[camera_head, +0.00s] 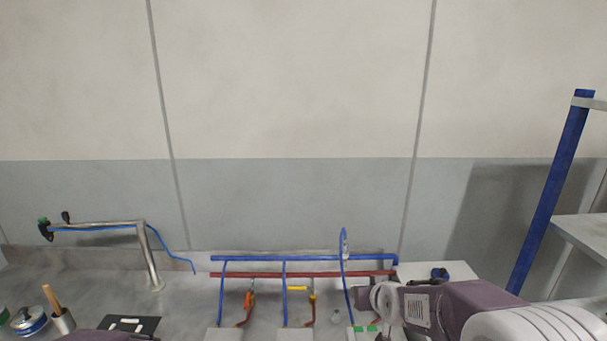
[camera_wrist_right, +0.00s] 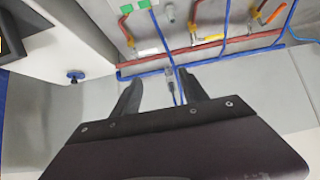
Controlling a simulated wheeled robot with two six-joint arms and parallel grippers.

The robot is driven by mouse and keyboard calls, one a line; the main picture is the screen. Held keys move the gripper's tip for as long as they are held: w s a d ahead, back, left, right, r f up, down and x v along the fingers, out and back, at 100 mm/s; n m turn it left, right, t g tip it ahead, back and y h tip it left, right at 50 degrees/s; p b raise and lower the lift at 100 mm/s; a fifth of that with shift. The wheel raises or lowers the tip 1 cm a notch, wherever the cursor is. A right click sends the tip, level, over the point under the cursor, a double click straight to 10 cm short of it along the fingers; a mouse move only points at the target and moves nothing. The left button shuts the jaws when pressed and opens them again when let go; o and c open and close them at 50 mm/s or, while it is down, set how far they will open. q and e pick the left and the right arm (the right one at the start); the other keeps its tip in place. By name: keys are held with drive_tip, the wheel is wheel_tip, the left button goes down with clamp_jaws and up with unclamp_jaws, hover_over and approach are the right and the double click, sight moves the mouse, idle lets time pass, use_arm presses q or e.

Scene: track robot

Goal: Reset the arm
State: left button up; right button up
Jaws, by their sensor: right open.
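My right arm (camera_head: 450,305), purple and white, reaches in from the lower right in the head view, with its wrist in front of the right end of the pipe rack. In the right wrist view, my right gripper (camera_wrist_right: 159,80) has its two dark fingers spread apart. A grey fitting on a blue hose (camera_wrist_right: 169,78) shows in the gap between them; the fingers are not closed on it. My left gripper is not in view; only a purple edge shows at the bottom left.
A blue pipe (camera_head: 300,259) and a red pipe (camera_head: 260,275) run along the bench by the wall. A metal post with an arm (camera_head: 150,260) stands left. A blue upright (camera_head: 550,190) and a shelf (camera_head: 585,235) stand right.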

drive_tip(key=s+f+g, duration=0.2)
drive_tip(key=s+f, duration=0.1)
drive_tip(key=s, duration=0.4)
drive_tip(key=s+f+g, duration=0.3)
drive_tip(key=s+f, duration=0.1)
drive_tip(key=s, duration=0.4)
drive_tip(key=s+f+g, duration=0.3)
drive_tip(key=s+f, duration=0.1)
drive_tip(key=s, duration=0.4)
drive_tip(key=shift+d+f, duration=0.15)
drive_tip(key=shift+d, duration=0.1)
drive_tip(key=shift+s+g, duration=0.3)
drive_tip(key=shift+s, duration=0.05)
